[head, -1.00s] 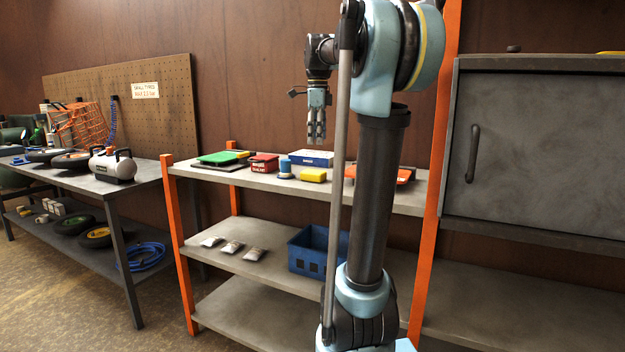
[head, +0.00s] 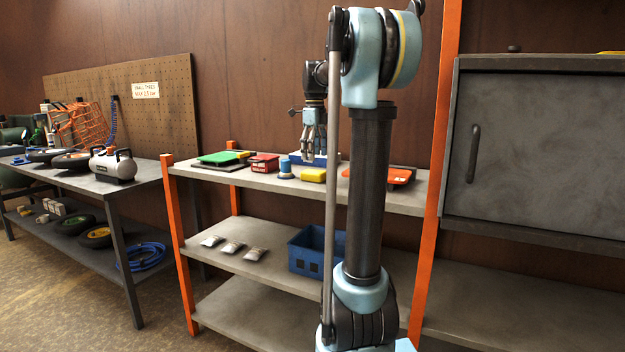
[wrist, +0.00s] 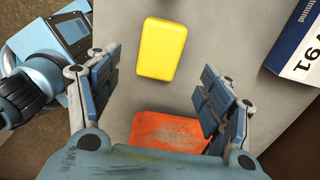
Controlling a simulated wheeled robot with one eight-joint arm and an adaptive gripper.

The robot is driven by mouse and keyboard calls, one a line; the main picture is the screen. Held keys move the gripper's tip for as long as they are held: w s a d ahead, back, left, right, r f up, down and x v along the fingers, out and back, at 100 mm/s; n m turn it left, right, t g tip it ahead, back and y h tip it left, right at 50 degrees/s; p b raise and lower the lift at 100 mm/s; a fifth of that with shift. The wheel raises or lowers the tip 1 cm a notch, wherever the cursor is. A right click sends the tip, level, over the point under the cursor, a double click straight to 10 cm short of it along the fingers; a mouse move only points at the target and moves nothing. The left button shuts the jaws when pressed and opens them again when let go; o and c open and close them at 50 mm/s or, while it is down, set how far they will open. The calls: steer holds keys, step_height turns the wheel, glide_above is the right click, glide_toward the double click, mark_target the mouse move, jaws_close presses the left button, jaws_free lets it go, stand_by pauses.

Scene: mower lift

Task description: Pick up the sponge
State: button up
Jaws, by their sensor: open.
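The yellow sponge (head: 313,175) lies on the top shelf of the rack (head: 240,178), near its front edge. In the wrist view the yellow sponge (wrist: 162,48) lies flat on the grey shelf, ahead of my fingers and roughly between their lines. My gripper (head: 314,158) points down above the shelf at the sponge, with its fingertips a little higher than the sponge in the head view. In the wrist view my gripper (wrist: 160,95) has its two fingers wide apart with nothing between them. The sponge is fully visible there, not touched.
An orange thing (wrist: 168,128) lies between and below my fingers in the wrist view. A blue and white box (wrist: 300,45) is to the right. A blue cylinder (head: 285,168), a red box (head: 263,163) and a green item (head: 217,158) stand left of the sponge.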

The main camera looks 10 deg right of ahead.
mark_target(314, 171)
steer(key=shift+w+a+f, duration=0.1)
steer(key=shift+w+f, duration=0.05)
steer(key=shift+f, duration=3.6)
steer(key=c, duration=1.1)
